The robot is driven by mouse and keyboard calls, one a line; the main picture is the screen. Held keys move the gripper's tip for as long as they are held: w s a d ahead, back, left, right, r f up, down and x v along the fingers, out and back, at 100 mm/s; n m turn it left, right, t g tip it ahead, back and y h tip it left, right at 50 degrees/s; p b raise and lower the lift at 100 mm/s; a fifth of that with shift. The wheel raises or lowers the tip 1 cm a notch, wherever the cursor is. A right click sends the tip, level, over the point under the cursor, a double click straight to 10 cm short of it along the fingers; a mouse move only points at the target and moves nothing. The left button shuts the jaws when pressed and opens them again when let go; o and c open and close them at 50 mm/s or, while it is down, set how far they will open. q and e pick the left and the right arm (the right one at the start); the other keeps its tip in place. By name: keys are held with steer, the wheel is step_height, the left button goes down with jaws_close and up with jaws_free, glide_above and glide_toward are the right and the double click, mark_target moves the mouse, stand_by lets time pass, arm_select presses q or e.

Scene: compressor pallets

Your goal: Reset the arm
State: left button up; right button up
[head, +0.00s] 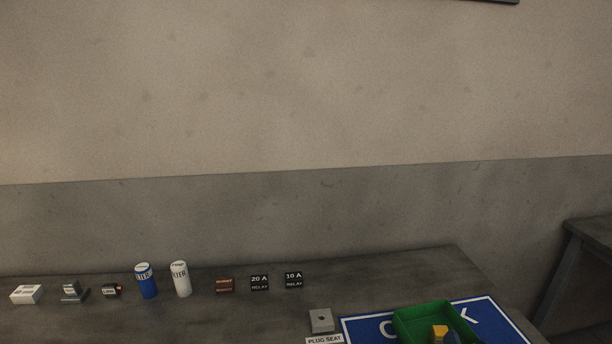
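Neither of my arms nor either gripper shows in the head view. What stands in view is a dark grey bench (400,275) against the wall, with parts in a row along its back. I cannot see where my grippers are relative to the bench or whether they hold anything.
Along the bench stand a white box (26,294), a blue filter (146,281), a white filter (180,279), a brown block (224,286) and two black relays (259,283). A green tray (404,322) sits on a blue mat (360,328). Another table (590,238) stands right.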

steer(key=s+a+f+m+g, duration=0.1)
steer(key=s+m, duration=0.1)
steer(key=m, duration=0.5)
steer(key=s+a+f+m+g+y, duration=0.1)
steer(key=s+a+f+m, duration=0.1)
steer(key=m, duration=0.5)
steer(key=s+a+f+m+g, duration=0.1)
steer(key=s+a+m, duration=0.1)
steer(key=m, duration=0.6)
steer(key=shift+f, duration=0.25)
steer(key=s+a+f+m+g+y, duration=0.1)
steer(key=s+a+f+m, duration=0.1)
steer(key=s, duration=0.4)
steer(key=s+a+f+m+g, duration=0.1)
steer(key=s+a+f+m, duration=0.1)
steer(key=s+f+m, duration=0.2)
steer(key=shift+s+f+m+g+y, duration=0.15)
steer(key=shift+s+m+g+y, duration=0.25)
steer(key=shift+s, duration=0.85)
steer(key=shift+c, duration=0.3)
